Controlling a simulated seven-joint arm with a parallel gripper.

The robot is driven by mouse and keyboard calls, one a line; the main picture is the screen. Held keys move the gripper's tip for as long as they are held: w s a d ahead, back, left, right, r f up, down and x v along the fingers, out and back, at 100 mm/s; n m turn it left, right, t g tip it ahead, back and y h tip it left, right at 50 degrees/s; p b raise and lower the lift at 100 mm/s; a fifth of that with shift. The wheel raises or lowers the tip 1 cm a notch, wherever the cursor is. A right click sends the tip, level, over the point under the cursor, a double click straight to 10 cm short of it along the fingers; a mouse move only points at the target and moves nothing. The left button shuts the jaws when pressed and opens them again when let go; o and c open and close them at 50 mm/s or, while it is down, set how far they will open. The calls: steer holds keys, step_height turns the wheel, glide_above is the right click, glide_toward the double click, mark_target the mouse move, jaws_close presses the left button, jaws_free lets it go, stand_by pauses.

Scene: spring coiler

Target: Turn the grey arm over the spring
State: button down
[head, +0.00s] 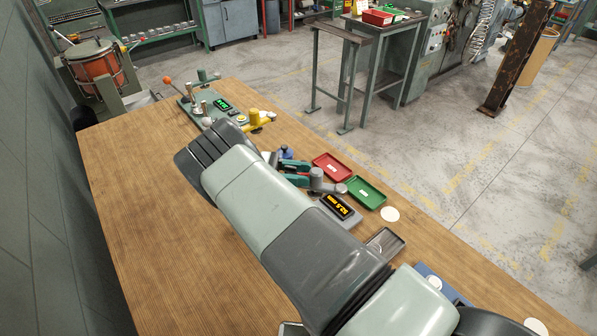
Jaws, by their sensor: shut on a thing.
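My arm crosses the middle of the head view and covers much of the bench. My gripper cannot be made out; my arm's links hide the area where it could be. A grey arm-like part with a round knob (317,180) shows just right of my arm, on a device with an amber display (337,206) that seems to read 52.5 mm. Teal-green parts (297,180) sit beside the grey part, partly hidden. I cannot make out the spring, nor whether anything touches the grey part.
A green station with a green display (222,104) and an orange-knobbed lever (167,79) stands at the far end, near a yellow part (256,118). Red (333,167) and green (366,192) trays and a grey tray (385,243) line the right edge. The bench's left side (130,200) is clear.

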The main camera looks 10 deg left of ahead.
steer(key=shift+s+d+r+m+g, duration=0.1)
steer(key=shift+m+g, duration=0.45)
steer(key=shift+g, duration=0.2)
steer(key=shift+s+d+r+m+g, duration=0.1)
steer(key=shift+m+g, duration=0.45)
steer(key=shift+g, duration=0.5)
steer(key=c, duration=1)
jaws_free()
steer(key=shift+o, duration=1.1)
steer(key=shift+a+f, duration=0.1)
step_height(320, 180, up, 10)
